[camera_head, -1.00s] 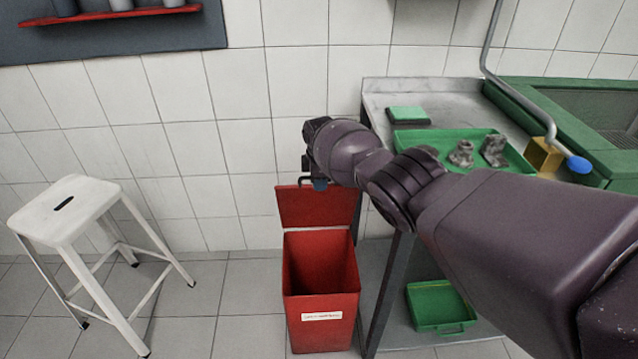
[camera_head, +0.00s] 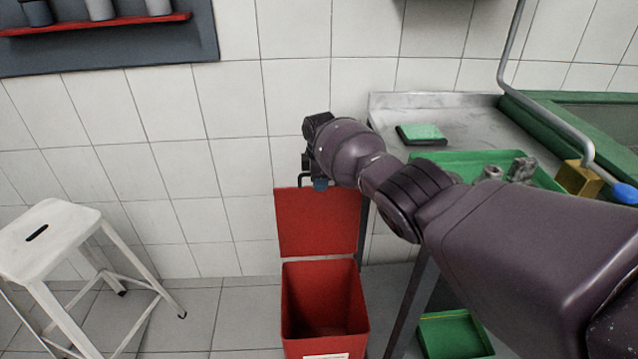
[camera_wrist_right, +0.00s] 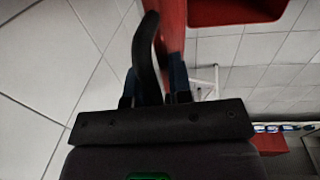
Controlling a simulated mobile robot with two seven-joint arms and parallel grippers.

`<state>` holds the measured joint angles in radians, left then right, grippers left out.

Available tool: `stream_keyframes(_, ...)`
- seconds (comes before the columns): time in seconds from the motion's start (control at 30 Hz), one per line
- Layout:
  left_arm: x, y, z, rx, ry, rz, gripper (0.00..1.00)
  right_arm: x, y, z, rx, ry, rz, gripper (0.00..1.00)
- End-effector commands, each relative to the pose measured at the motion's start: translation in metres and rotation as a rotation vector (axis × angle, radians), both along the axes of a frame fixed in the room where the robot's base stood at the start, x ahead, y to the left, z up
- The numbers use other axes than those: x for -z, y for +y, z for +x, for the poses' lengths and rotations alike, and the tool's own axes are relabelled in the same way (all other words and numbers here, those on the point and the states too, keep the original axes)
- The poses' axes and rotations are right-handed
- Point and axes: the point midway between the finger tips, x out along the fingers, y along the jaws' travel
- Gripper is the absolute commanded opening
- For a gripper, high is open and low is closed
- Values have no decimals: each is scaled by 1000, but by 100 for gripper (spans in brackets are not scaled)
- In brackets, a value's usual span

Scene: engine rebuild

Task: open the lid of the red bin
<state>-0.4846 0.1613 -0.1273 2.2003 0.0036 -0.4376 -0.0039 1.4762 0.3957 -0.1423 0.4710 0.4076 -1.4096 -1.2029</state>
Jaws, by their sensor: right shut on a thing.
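The red bin (camera_head: 362,318) stands on the floor with its mouth uncovered and its dark inside showing. Its red lid (camera_head: 318,228) stands raised at the back edge, roughly upright. The lid also shows in the right wrist view (camera_wrist_right: 172,28). My right gripper (camera_head: 319,184) is at the lid's top edge, shut on the dark lid handle (camera_head: 302,179). In the right wrist view the curved handle (camera_wrist_right: 146,52) lies between the blue-padded fingers (camera_wrist_right: 155,80). In the head view my own wrist partly hides the grip. My left gripper is not in view.
A metal table (camera_head: 392,104) with a green tray (camera_head: 452,160) stands right of the bin, under my right arm. A smaller green tray (camera_head: 452,336) lies below. A white stool (camera_head: 50,240) stands at left. Floor between stool and bin is clear.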

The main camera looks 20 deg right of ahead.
Motion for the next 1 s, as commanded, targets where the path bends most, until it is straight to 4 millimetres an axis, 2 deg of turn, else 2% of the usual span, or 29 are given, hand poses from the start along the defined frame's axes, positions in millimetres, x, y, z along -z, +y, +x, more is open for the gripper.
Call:
stream_keyframes(0.03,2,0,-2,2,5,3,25,5,-2,0,0,1,-4,0)
stream_keyframes(0.53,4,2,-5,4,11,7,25,2,-3,2,0,-4,-3,0)
stream_keyframes(0.57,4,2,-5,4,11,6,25,2,-3,2,0,-5,-4,24)
stream_keyframes(0.67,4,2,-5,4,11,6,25,1,-3,2,1,-4,-3,38)
stream_keyframes(1.0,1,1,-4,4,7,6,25,-5,-1,2,1,-6,-1,38)
